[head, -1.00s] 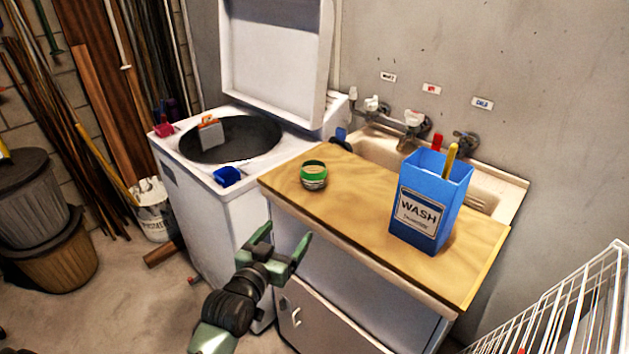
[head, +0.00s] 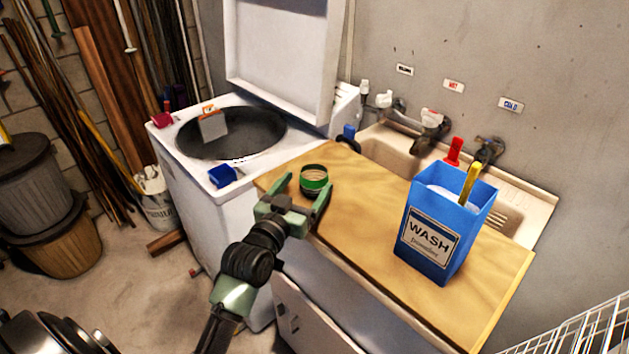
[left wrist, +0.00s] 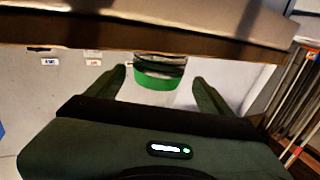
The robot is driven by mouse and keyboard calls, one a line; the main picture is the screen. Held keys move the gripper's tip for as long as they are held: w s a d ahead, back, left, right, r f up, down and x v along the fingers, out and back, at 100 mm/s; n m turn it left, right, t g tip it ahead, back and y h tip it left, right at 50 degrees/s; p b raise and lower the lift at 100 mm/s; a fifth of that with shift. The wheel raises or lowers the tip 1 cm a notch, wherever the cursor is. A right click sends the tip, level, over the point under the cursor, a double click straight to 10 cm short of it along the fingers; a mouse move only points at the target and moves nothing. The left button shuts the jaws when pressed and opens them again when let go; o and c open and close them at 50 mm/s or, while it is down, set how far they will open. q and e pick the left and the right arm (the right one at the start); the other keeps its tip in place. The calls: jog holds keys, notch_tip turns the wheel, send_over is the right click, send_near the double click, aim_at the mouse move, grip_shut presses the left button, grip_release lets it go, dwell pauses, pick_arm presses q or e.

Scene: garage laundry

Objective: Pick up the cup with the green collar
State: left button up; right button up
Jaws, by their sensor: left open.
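The cup with the green collar (head: 314,181) stands on the wooden board (head: 365,215), near its left end. My left gripper (head: 304,188) is open at the board's front left edge. Its two fingers point toward the cup, one on each side of its near part. In the left wrist view the cup's green collar (left wrist: 155,82) shows between the open fingers (left wrist: 160,75). I cannot tell whether either finger touches it. My right gripper is not in view.
A blue WASH box (head: 432,241) stands on the board to the right of the cup. Behind is a sink (head: 390,152) with taps. On the left is an open-lidded washing machine (head: 180,185) with a blue item (head: 222,176) on its near corner.

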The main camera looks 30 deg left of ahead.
aim_at(308, 181)
pick_arm(q)
jog(key=w, duration=0.4)
jog(key=shift+r+p, duration=0.3)
jog(key=shift+w, duration=0.2)
jog(key=c, duration=1.4)
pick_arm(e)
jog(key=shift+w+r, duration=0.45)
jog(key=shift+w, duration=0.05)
